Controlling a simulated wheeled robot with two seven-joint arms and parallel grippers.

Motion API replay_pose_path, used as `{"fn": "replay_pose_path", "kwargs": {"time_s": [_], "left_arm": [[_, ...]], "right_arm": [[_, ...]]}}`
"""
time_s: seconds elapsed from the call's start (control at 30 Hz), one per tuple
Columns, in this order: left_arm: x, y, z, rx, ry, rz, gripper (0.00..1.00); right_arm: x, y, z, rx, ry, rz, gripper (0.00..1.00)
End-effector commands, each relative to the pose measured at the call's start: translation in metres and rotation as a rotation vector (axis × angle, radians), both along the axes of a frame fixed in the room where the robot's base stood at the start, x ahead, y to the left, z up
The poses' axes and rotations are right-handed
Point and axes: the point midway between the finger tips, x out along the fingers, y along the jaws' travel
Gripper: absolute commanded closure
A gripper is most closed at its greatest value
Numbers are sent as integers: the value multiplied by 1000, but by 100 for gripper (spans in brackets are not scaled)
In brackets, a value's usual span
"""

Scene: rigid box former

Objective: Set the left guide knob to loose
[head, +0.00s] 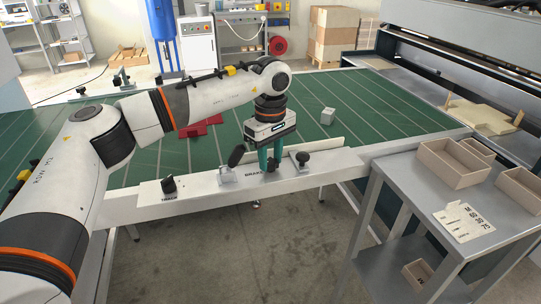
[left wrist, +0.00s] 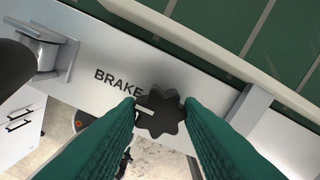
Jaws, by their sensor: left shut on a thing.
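My left gripper (head: 270,160) points down at the pale front rail of the green table, its teal fingers closed on a black knob. In the left wrist view this lobed black knob (left wrist: 162,114) sits between the two fingertips, beside the printed word BRAKE. A small pale pointer mark shows at its left side. Another black knob (head: 302,158) stands on the rail to the right, and one more (head: 168,184) stands to the left above a small printed label. I cannot read which setting the held knob points to. My right gripper is not in view.
A black-handled lever (head: 237,155) on a metal bracket (left wrist: 50,52) stands just left of the gripper. A pale guide bar (head: 315,147) lies behind it. A small grey block (head: 327,116) and a red piece (head: 205,127) lie on the green table. Wooden trays (head: 455,163) stand on the right-hand cart.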

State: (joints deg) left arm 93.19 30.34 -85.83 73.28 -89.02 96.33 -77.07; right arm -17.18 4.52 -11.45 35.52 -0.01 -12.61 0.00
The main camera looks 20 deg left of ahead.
Motion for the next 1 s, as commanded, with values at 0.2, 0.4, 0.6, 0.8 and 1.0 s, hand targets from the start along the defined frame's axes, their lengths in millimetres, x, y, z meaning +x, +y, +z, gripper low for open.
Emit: {"fn": "replay_pose_path", "kwargs": {"time_s": [0.2, 0.4, 0.6, 0.8, 1.0], "left_arm": [[0, 0, 1, 0, 0, 41, 89], [0, 0, 1, -1, -2, 152, 89], [0, 0, 1, -1, 0, 325, 89], [0, 0, 2, -1, -2, 516, 89], [0, 0, 2, 0, -1, 706, 89]], "right_arm": [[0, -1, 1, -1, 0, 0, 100], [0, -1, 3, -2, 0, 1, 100], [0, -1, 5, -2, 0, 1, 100], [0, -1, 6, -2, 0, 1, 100], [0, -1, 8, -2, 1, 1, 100]]}}
